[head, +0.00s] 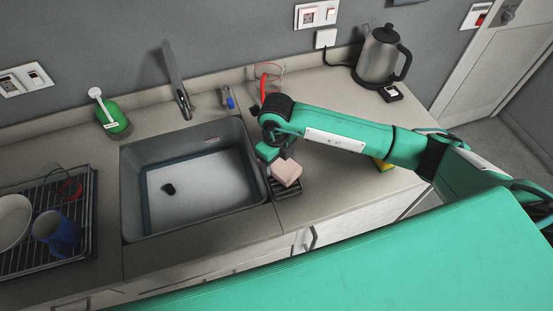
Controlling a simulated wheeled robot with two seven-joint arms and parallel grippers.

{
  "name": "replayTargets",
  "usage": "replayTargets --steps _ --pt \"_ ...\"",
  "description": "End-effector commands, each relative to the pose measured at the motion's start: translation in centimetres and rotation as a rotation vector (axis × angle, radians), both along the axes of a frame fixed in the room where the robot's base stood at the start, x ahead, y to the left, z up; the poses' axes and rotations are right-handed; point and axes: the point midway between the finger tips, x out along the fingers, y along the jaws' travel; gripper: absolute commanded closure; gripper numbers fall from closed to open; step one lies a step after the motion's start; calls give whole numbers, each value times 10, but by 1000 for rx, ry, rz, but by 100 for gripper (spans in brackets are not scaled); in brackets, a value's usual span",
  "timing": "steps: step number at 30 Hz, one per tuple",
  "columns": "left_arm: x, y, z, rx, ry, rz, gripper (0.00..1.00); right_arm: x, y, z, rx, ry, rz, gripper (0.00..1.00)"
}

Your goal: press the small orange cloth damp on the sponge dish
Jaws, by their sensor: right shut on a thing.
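My right gripper (277,160) reaches down from the right over the sink's right edge and is shut on a pale pinkish-orange block-like piece. This piece looks like the small orange cloth (286,172), folded. The cloth is at the dark slatted sponge dish (290,191), which stands on the counter just right of the sink. The cloth covers part of the dish; I cannot tell if it touches it or is just above. The fingertips are partly hidden by the gripper body and cloth. My left gripper is not in view.
The grey sink (205,190) lies left of the dish. A yellow-green sponge (383,165) is partly hidden behind my right arm. A kettle (379,58), a green soap bottle (112,117) and a dish rack (88,233) with a blue mug (57,233) stand farther off. Counter front right of the dish is clear.

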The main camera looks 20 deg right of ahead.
Motion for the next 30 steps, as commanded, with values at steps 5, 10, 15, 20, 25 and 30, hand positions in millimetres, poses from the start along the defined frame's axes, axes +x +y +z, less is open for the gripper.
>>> replayTargets --steps 5,10,15,20,25,30 --pt "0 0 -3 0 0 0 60 0 0 -3 0 0 0 57" --pt "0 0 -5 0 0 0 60 0 0 -5 0 0 0 57" --pt "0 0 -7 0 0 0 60 0 0 -7 0 0 0 57" --pt "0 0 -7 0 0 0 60 0 0 -7 -1 1 0 57" --pt "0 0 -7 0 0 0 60 -1 0 -7 -1 1 0 57" --pt "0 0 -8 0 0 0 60 -1 0 -8 -1 2 0 57"
